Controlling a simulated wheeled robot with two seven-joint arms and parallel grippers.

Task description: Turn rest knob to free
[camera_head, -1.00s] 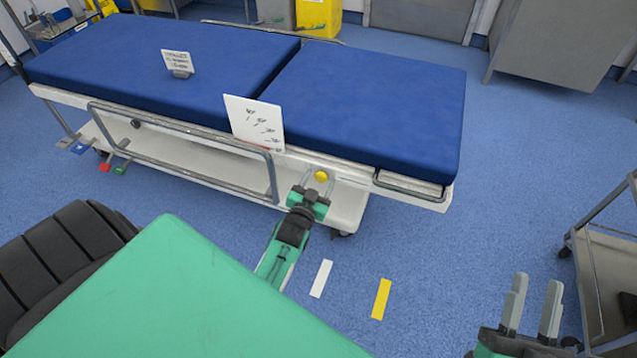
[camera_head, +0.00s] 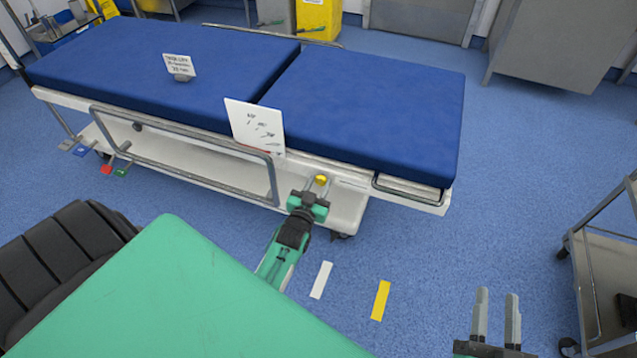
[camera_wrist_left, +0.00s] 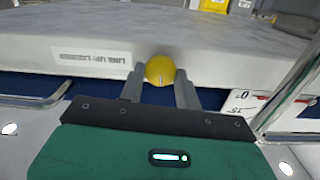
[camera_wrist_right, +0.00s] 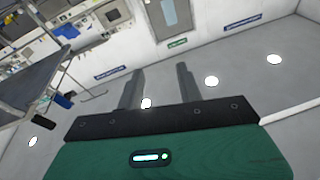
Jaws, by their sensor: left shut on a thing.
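The yellow rest knob (camera_head: 321,181) sits on the white side frame of the blue-topped operating table (camera_head: 395,187). In the left wrist view the knob (camera_wrist_left: 160,69) is round, with a small pale mark on its lower face. My left gripper (camera_head: 316,187) is at the knob, with one finger on each side, shut on it. The left fingertips (camera_wrist_left: 160,75) also show in the left wrist view. My right gripper (camera_head: 497,300) is at the lower right, away from the table. In the right wrist view its fingers (camera_wrist_right: 158,80) are apart with nothing between them.
A white card with marks (camera_head: 256,127) stands at the table's near edge, left of the knob. A metal side rail (camera_head: 180,128) runs along the left part. A metal trolley (camera_head: 590,290) stands at the right. White (camera_head: 321,280) and yellow (camera_head: 381,299) strips lie on open floor.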

